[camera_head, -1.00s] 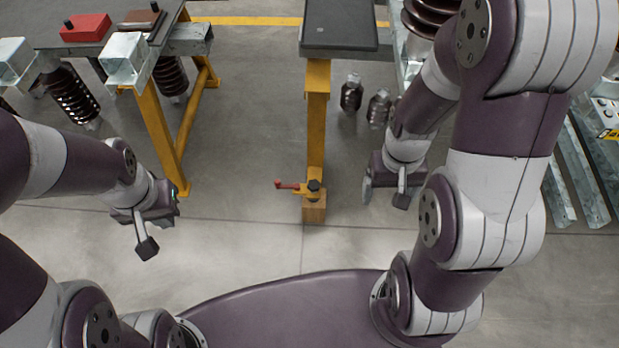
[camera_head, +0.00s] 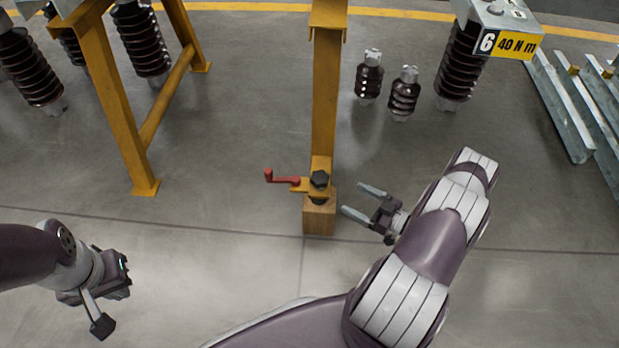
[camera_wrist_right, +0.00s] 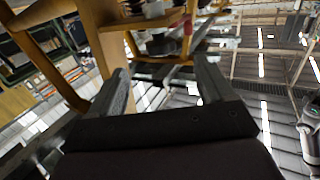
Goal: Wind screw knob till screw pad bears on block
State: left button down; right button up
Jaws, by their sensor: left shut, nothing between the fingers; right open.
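The black screw knob (camera_head: 320,179) sits on a yellow bracket at the foot of the yellow post (camera_head: 325,100). A red crank handle (camera_head: 282,178) sticks out to its left. The wooden block (camera_head: 319,218) stands on the floor below. The dark screw pad (camera_head: 318,199) is mostly hidden between bracket and block; I cannot tell if it touches the block. My right gripper (camera_head: 358,200) is open and empty, just right of the block, fingers pointing left toward it. Its fingers (camera_wrist_right: 162,84) also show in the right wrist view. My left gripper (camera_head: 126,274) is shut and empty, far left.
Two small dark insulators (camera_head: 369,76) stand on the floor behind right, near a larger insulator under a box with a yellow label (camera_head: 507,43). A yellow trestle (camera_head: 115,105) stands at left. Steel rails (camera_head: 560,105) lie at right. Floor in front of the block is clear.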

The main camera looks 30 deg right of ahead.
aim_at(320, 177)
jog(key=b+x, duration=0.1)
jog(key=x, duration=0.2)
jog(key=b+x, duration=0.2)
jog(key=x, duration=0.2)
jog(key=b+x, duration=0.2)
jog(key=x, duration=0.2)
jog(key=shift+w+r, duration=0.2)
jog(key=shift+r, duration=0.15)
jog(key=shift+w+a+r+b, duration=0.2)
jog(key=shift+w+a+b, duration=0.15)
jog(key=shift+w, duration=0.2)
